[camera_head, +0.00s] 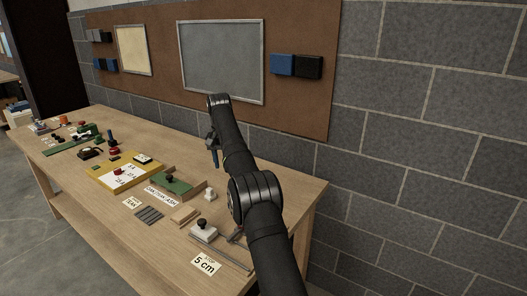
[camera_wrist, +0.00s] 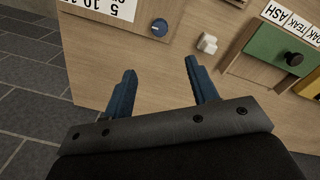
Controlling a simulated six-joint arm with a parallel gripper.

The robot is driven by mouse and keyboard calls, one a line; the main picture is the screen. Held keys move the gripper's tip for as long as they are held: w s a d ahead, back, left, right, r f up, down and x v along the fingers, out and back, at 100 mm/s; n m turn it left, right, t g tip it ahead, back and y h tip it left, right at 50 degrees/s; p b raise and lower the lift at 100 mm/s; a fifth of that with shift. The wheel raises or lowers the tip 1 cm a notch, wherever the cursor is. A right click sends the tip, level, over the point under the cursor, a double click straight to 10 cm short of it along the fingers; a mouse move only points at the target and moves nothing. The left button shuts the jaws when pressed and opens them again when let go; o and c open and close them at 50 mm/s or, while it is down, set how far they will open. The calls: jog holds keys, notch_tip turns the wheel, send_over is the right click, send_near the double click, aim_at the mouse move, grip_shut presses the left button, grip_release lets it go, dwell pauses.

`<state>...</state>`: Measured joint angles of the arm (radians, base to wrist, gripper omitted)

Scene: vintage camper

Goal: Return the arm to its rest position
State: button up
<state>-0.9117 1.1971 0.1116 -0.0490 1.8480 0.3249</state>
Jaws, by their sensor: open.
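My black arm reaches up over the wooden workbench (camera_head: 120,221) in the head view, bent at its elbow. My gripper (camera_head: 214,152) hangs down from the arm's far end, above the bench and in front of the back wall. In the wrist view, the two blue fingers of my gripper (camera_wrist: 160,70) are spread apart with nothing between them. The bench top (camera_wrist: 150,62) shows below and beyond the fingers. No object touches them in that view.
A brick wall (camera_head: 430,130) stands behind.

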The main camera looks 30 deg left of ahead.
jog(key=f, duration=1.7)
jog(key=shift+w+d+f, duration=0.25)
jog(key=shift+d, duration=0.15)
jog(key=shift+r, duration=0.1)
notch_tip(320, 180, up, 17)
notch_tip(320, 180, down, 17)
jog(key=shift+f, duration=0.1)
jog(key=shift+n, duration=0.3)
jog(key=n, duration=1)
jog(key=shift+n+y, duration=0.3)
jog(key=shift+n, duration=1.8)
